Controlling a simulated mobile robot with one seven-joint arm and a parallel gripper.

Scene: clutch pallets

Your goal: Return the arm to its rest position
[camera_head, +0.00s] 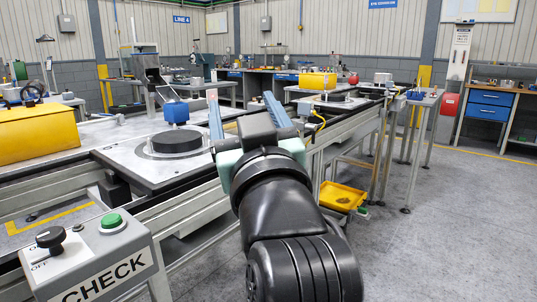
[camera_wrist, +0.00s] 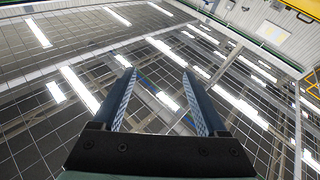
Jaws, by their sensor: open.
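My gripper (camera_head: 242,108) is raised in the middle of the head view, with its two blue fingers apart and nothing between them. The fingers also stand apart and empty in the wrist view (camera_wrist: 158,76), which looks up at the ceiling. My black arm rises from the bottom of the head view to the gripper. A pallet plate (camera_head: 128,164) with a black round clutch part (camera_head: 178,143) lies on the conveyor, to the left of the gripper. My arm and gripper hide part of the bench behind them.
A CHECK control box (camera_head: 98,252) with a green button (camera_head: 111,220) and a black knob stands at front left. A yellow housing (camera_head: 38,133) is at the left. Another pallet (camera_head: 335,100) sits farther back. A yellow bin (camera_head: 342,196) is low under the conveyor. The right floor is clear.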

